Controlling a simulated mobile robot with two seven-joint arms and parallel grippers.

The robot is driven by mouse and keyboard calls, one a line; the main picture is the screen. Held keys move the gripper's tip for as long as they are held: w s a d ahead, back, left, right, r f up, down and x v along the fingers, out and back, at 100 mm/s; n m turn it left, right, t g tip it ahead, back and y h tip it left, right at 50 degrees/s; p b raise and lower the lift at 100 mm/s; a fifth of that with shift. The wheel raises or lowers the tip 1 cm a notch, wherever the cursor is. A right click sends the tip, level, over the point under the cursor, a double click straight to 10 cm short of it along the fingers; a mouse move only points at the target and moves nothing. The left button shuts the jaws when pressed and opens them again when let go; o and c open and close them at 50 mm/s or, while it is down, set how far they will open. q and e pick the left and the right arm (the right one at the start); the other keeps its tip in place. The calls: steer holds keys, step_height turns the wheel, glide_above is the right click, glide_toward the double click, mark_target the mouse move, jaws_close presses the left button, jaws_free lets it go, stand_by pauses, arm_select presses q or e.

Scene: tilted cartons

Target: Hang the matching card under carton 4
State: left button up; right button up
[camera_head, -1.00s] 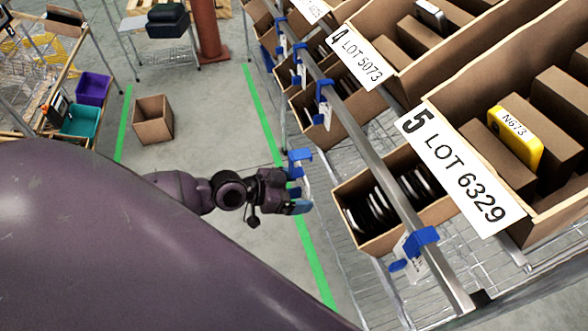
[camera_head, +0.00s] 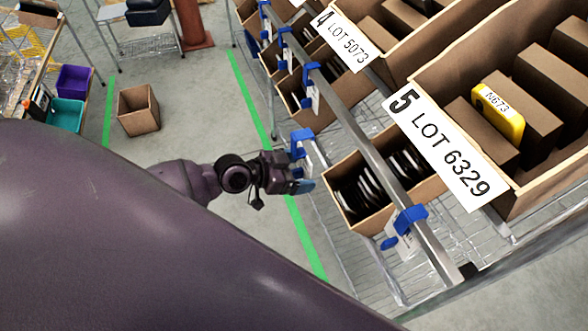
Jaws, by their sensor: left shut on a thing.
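Carton 4 (camera_head: 462,29) is a tilted brown carton with the label "4 LOT 5073" (camera_head: 344,42) on its front, at the upper middle. My left gripper (camera_head: 303,172) is shut on a card (camera_head: 315,152) with a blue hook (camera_head: 301,138) on top. It holds the card in the air, left of the metal rail (camera_head: 360,138) and apart from it. The writing on the held card cannot be read. Another card on a blue clip (camera_head: 311,73) hangs on the rail below and left of carton 4's label. My right gripper is not in view.
Carton 5 (camera_head: 540,185), labelled "LOT 6329", holds brown boxes and a yellow device. A blue-clipped card (camera_head: 404,228) hangs at the rail's near end. A small bin (camera_head: 352,190) of dark discs sits below the rail. The floor left of the gripper is mostly clear.

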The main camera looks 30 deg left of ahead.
arm_select(q)
steer(key=shift+w+d, duration=0.55)
steer(key=shift+w, duration=0.25)
steer(key=shift+w+d, duration=0.55)
steer(key=shift+w, duration=0.15)
steer(key=w+d, duration=0.4)
steer(key=w, duration=0.1)
steer(key=w+d+f, duration=0.1)
steer(key=w, duration=0.1)
steer(key=shift+w+d, duration=0.15)
steer(key=shift+d, duration=0.25)
steer(key=shift+f, duration=0.25)
steer(key=shift+f+b, duration=0.1)
steer(key=shift+b, duration=0.25)
stand_by(1.0)
